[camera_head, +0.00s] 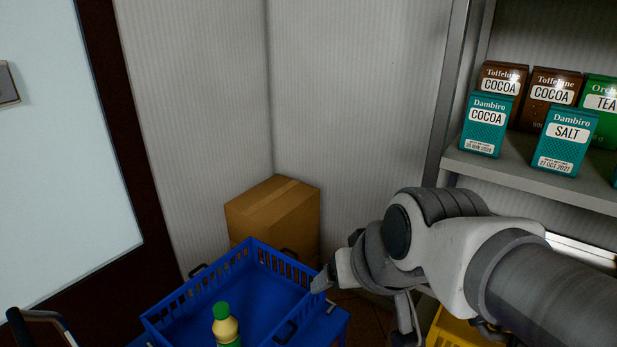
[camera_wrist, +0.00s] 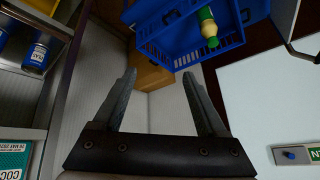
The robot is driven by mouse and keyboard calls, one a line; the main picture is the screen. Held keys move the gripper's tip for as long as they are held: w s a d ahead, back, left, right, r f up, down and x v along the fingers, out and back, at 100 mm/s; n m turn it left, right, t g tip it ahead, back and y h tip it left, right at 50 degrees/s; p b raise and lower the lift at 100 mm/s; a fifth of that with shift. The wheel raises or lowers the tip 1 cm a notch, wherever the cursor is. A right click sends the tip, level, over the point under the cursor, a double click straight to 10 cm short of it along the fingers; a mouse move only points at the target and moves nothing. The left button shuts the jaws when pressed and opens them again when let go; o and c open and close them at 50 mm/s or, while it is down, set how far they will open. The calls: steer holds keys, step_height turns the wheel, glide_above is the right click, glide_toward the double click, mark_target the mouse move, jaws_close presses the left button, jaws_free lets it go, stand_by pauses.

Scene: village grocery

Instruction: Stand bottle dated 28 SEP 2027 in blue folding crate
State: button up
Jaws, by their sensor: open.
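The blue folding crate (camera_head: 262,253) is at the bottom of the head view, its near end cut off by the frame. A bottle with a green cap and yellow shoulder (camera_head: 226,329) looks upright within the crate's outline; its lower part is cut off and no date is readable. In the wrist view, the crate (camera_wrist: 165,45) and the bottle (camera_wrist: 209,29) are at the top, beyond my fingertips. My gripper (camera_wrist: 158,78) is open, with nothing between its fingers. In the head view my gripper is to the right of the bottle, beside the crate's right side, partly hidden by its own wrist.
A cardboard box (camera_head: 275,215) stands behind the crate against the wall corner. A shelf (camera_head: 530,170) at right holds cocoa, salt and tea packs. A yellow crate (camera_head: 455,332) is low beneath my arm. A pale panel with a dark frame (camera_head: 60,150) is at left.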

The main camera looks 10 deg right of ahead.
steer(key=s+d+g+h, duration=0.1)
steer(key=s+d, duration=0.4)
steer(key=shift+d+m+h, duration=0.25)
steer(key=shift+m+h, duration=0.15)
steer(key=shift+r+p, duration=0.45)
steer(key=shift+p, duration=0.05)
stand_by(0.3)
